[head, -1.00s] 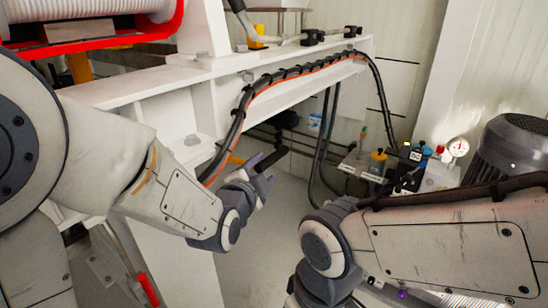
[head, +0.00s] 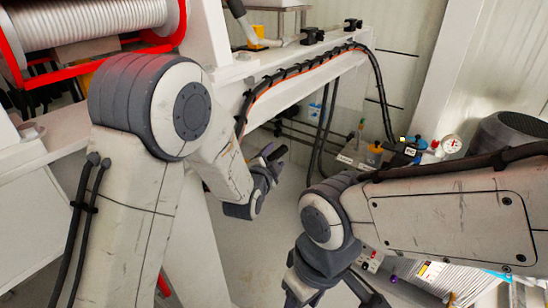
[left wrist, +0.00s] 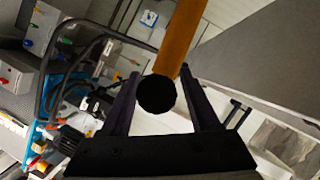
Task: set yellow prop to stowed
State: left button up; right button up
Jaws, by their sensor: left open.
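The yellow prop (left wrist: 180,40) shows in the left wrist view as an orange-yellow bar with a round black end (left wrist: 157,94). It comes down from the top of the picture, and its black end appears between the two fingers of my left gripper (left wrist: 160,95). The fingers are apart; I cannot tell whether they touch it. In the head view my left gripper (head: 274,155) is beside the white beam, and I cannot make out the prop there. My right gripper is at the bottom edge of the head view, partly cut off, and its jaws are unclear.
A white beam (head: 300,58) with a black and orange cable bundle (head: 300,68) runs above my left gripper. A valve block with a gauge (head: 451,144) and a dark motor (head: 510,130) stand at the right. The grey floor (head: 255,255) below is open.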

pick_arm(q)
jog(key=shift+w, duration=0.15)
grip_shut()
dwell(1.4)
